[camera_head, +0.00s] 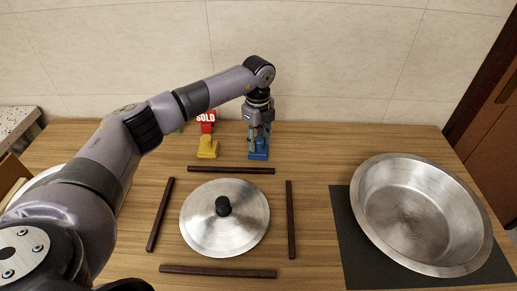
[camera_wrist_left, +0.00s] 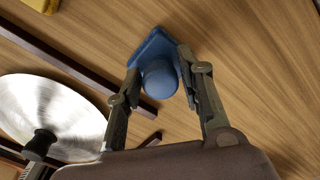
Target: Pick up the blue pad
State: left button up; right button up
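The blue pad (camera_head: 258,155) stands on the wooden table near its back edge. In the left wrist view the blue pad (camera_wrist_left: 158,77) shows a flat base and a rounded knob. My left gripper (camera_head: 258,138) points straight down over it. In the wrist view my left gripper (camera_wrist_left: 158,66) has one finger on each side of the knob, close to it. I cannot tell whether both fingers press on it. The pad appears to rest on the table. My right gripper is not in view.
Dark strips (camera_head: 231,170) frame a metal lid (camera_head: 205,232). A large metal pan (camera_head: 415,212) sits on a black mat (camera_head: 352,270) at right. Table right of the blue pad is clear.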

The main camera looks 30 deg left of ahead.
aim_at(258, 139)
pick_arm(q)
grip_shut()
dwell(0.3)
notch_tip(258, 139, up, 20)
jog(key=b, duration=0.1)
dwell(0.5)
jog(key=shift+c, duration=0.7)
grip_release()
jog(key=c, duration=0.5)
